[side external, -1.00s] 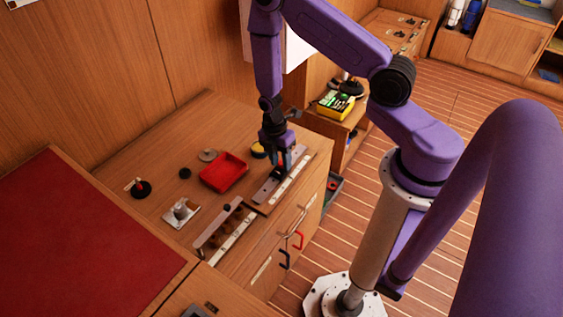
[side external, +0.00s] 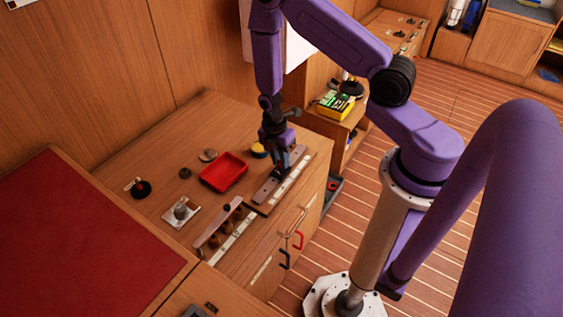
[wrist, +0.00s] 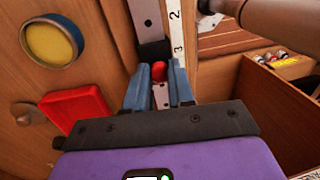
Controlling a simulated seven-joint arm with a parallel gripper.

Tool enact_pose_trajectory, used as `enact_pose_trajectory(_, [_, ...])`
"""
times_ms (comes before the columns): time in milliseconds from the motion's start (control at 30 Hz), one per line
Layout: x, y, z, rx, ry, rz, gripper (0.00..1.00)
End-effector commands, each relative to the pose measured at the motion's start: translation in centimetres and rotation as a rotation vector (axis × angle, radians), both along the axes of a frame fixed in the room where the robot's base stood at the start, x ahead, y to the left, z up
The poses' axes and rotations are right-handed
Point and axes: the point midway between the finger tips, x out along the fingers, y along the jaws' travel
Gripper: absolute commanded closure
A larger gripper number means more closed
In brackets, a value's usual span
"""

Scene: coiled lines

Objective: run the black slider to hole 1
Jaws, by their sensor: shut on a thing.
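The black slider (wrist: 155,50) sits on a grey metal track (wrist: 146,18), beside a white strip (wrist: 177,30) marked 2 and 3 in the wrist view. It is near the 3. A red knob (wrist: 158,70) shows just in front of the slider, between my blue fingertips. My gripper (wrist: 158,82) is shut on this knob, which appears to belong to the slider. In the side view my gripper (side external: 279,172) is down at the track (side external: 264,190), and its fingers hide the slider. Hole 1 cannot be made out.
A red tray (side external: 224,171) and a yellow-topped round tin (side external: 258,150) stand left of the track. An open drawer or bin (wrist: 285,95) shows at right in the wrist view.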

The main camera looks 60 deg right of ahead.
Motion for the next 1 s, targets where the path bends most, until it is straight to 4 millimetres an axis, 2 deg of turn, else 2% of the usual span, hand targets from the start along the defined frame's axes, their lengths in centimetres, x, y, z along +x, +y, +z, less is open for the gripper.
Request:
enact_pose_trajectory(500, [0.0,-0.1,0.7,0.0,-0.002,-0.001,1.0])
enact_pose_trajectory(1000, [0.1,-1.7,0.7,0.0,-0.002,-0.001,1.0])
